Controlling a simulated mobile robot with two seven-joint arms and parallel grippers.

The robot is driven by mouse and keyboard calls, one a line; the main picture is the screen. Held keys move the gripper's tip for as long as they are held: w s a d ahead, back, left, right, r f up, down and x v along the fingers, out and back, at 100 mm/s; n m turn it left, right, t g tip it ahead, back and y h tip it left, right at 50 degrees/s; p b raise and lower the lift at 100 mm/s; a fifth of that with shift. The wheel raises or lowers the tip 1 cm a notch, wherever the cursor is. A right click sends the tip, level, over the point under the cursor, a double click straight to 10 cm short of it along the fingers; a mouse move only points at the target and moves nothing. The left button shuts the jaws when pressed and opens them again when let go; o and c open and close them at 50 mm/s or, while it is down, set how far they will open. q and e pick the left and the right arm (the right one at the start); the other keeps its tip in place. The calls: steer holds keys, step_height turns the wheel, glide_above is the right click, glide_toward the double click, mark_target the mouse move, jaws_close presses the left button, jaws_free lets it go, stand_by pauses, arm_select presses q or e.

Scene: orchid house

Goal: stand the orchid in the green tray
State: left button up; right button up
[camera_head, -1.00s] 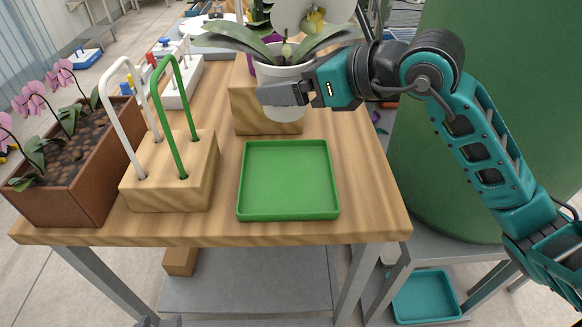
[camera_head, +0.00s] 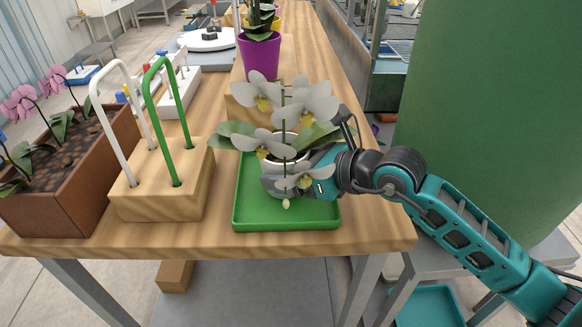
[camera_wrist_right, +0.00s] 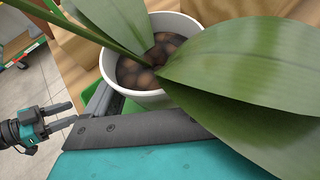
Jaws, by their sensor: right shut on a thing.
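The orchid (camera_head: 312,101) has white flowers with yellow centres, broad green leaves and a white pot. In the right wrist view the pot (camera_wrist_right: 112,78) shows brown bark inside. My right gripper (camera_head: 290,181) is shut on the pot and holds it upright over the green tray (camera_head: 242,217). Flowers and leaves hide most of the pot and its base, so I cannot tell whether it touches the tray floor. My left gripper (camera_wrist_right: 68,115) shows only at the left edge of the right wrist view, empty, with its fingers apart.
A wooden block with a white and a green hoop (camera_head: 160,192) stands left of the tray. A brown planter (camera_head: 62,190) with pink orchids is further left. A wooden block (camera_head: 236,115) and a purple pot (camera_head: 259,56) stand behind. The table's front edge is close to the tray.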

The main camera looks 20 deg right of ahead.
steer(key=shift+r, duration=0.15)
steer(key=o, duration=1.1)
steer(key=shift+f, duration=0.25)
steer(key=shift+r, duration=0.1)
steer(key=shift+s+r, duration=0.1)
steer(key=shift+r, duration=0.05)
steer(key=shift+v, duration=5.9)
steer(key=shift+d, duration=0.1)
